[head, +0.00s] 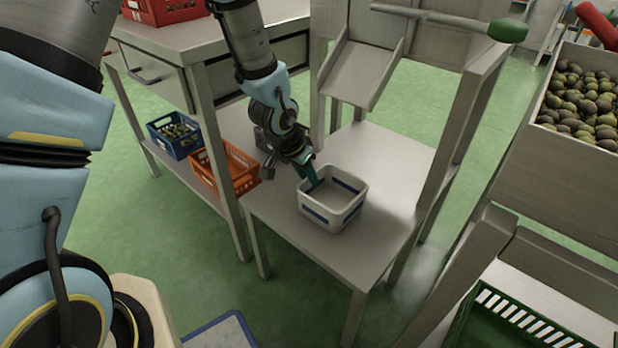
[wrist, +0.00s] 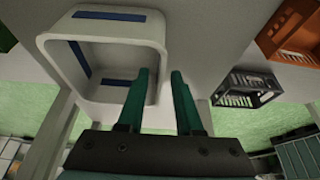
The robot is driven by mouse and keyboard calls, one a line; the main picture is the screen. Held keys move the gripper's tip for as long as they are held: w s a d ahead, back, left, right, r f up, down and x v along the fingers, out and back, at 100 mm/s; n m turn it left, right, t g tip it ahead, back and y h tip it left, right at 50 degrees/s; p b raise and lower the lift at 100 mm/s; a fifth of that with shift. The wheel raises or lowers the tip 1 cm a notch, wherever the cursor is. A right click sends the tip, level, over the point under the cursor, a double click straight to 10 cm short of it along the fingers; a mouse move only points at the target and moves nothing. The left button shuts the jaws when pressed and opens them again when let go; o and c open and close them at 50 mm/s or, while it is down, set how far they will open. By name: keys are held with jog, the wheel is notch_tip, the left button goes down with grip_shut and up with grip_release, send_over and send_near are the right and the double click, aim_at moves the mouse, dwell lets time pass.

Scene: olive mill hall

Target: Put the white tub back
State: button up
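The white tub (head: 332,214) with blue stripes stands upright on the low grey table (head: 290,238). It looks empty. My gripper (head: 307,177) reaches down at the tub's left rim, with its green fingers pointing down. In the wrist view the tub (wrist: 60,45) fills the upper left. My gripper (wrist: 163,72) straddles one tub wall there: one finger is inside the tub and the other is outside. The fingers are apart, and a narrow gap seems to show beside the wall. The lower fingertips are partly hidden in the head view.
A blue crate (head: 158,140) and an orange crate (head: 212,182) stand on a lower shelf to the left. A metal chute (head: 362,72) hangs above the table's back. An olive bin (head: 560,160) and a green crate (head: 462,325) are at right. The table's right part is clear.

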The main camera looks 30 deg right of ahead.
jog(key=w+p+v, duration=0.1)
jog(key=p+v, duration=0.1)
jog(key=v, duration=0.8)
jog(key=w+a+r+n+t+y, duration=0.1)
jog(key=w+a+r+n+y, duration=0.2)
jog(key=a, duration=0.7)
jog(key=w+a+r+n, duration=0.2)
jog(key=w+a+n, duration=0.25)
jog(key=a, duration=0.45)
jog(key=s+a+r+n, duration=0.1)
jog(key=a+r+n, duration=0.1)
jog(key=a, duration=0.6)
jog(key=s+a+r+n+y, duration=0.1)
jog(key=a+n, duration=0.3)
jog(key=a, duration=0.5)
jog(key=shift+s+r+g, duration=0.3)
jog(key=shift+s+r, duration=0.25)
jog(key=shift+r, duration=0.35)
